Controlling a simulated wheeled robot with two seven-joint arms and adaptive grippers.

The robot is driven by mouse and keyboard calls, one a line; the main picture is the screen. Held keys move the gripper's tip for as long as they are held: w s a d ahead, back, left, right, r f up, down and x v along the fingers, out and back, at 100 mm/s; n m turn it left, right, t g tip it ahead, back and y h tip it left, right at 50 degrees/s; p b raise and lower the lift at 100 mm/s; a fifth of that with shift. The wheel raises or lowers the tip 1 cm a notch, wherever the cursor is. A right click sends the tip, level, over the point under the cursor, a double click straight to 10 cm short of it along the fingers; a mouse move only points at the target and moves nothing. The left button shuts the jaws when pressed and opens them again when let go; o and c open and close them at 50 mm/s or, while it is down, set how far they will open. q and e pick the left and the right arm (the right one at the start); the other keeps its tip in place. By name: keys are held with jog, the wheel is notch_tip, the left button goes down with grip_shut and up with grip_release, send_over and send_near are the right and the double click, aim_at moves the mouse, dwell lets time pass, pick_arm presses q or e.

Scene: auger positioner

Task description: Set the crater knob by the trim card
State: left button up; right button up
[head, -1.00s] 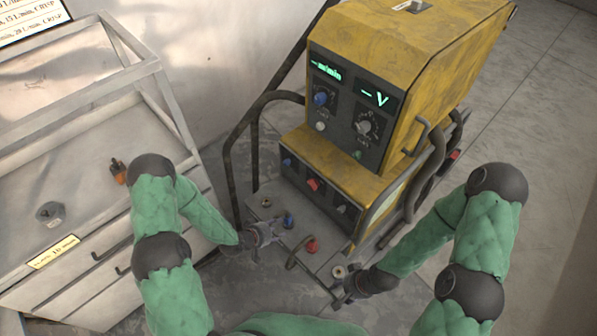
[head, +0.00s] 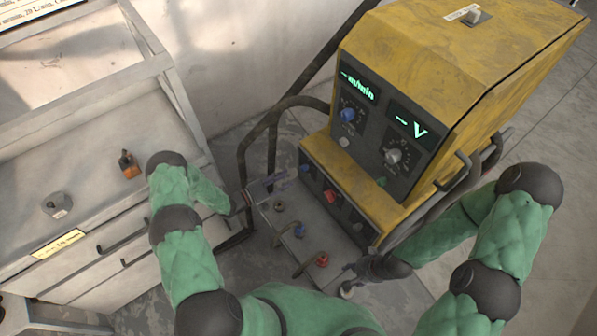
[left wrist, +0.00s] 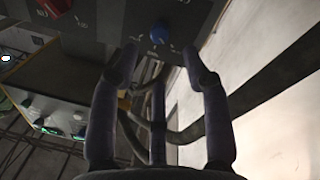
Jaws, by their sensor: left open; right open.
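The yellow welding machine (head: 480,60) has a lower front panel with a blue knob (head: 305,168), a red knob (head: 330,196) and a grey knob (head: 357,225); their labels are too small to read, so I cannot tell which is crater. My right gripper (head: 345,277) is open near the machine's lower front shelf. A white card (head: 20,8) is cut off at top left; whether it is the trim card is unclear.
The upper panel has a blue knob (head: 347,115), a grey knob (head: 394,156) and two green displays. Blue (head: 299,230) and red (head: 321,260) connectors stand on the shelf. A metal cabinet (head: 120,190) stands left; a dark tube frame (head: 272,150) rises beside the machine.

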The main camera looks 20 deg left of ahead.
aim_at(302, 169)
pick_arm(q)
jog(key=b+x, duration=0.1)
jog(key=x, duration=0.5)
jog(key=shift+w+d, duration=0.25)
grip_shut()
